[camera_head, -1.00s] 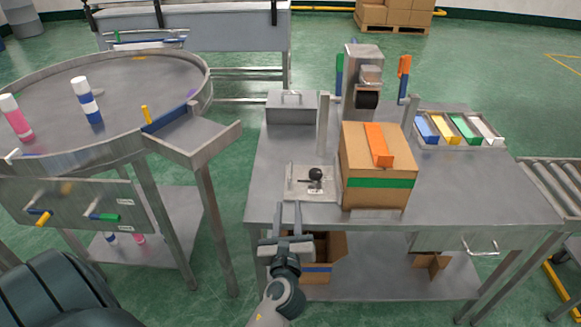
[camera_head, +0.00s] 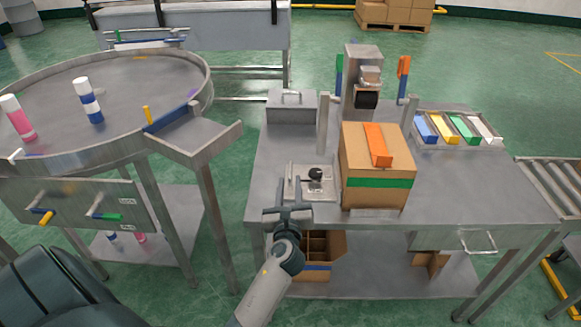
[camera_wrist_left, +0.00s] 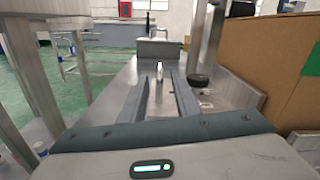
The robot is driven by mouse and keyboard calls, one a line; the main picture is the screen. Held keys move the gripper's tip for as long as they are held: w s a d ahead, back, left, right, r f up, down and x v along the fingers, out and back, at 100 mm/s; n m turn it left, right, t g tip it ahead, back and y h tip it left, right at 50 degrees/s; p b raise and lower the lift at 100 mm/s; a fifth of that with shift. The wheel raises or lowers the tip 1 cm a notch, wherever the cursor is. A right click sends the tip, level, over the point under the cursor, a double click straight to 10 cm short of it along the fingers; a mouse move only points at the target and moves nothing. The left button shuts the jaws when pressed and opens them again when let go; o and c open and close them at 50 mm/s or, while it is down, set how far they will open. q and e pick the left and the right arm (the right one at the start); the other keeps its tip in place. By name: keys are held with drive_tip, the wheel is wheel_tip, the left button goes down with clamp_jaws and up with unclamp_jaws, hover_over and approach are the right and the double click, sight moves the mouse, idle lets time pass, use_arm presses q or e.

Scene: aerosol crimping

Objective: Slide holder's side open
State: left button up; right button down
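The holder (camera_head: 327,192) is a flat metal fixture near the front left of the workbench, with a black ball knob (camera_head: 315,174) on top. My left gripper (camera_head: 289,190) is at the holder's left front corner, fingers pointing away from me. In the left wrist view the gripper's two fingers (camera_wrist_left: 159,98) are apart. A small upright metal piece (camera_wrist_left: 158,84) shows in the gap between them; I cannot tell whether they touch it. The black knob (camera_wrist_left: 199,80) is just right of the fingers there. My right gripper is not in view.
A cardboard box (camera_head: 376,180) with an orange piece (camera_head: 377,144) on top stands close right of the holder. A metal box (camera_head: 291,107) and a press (camera_head: 362,75) stand behind. A round table (camera_head: 150,80) is at left. The bench right of the cardboard box is mostly clear.

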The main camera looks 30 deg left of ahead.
sight(290, 163)
use_arm(q)
drive_tip(key=x, duration=0.8)
clamp_jaws()
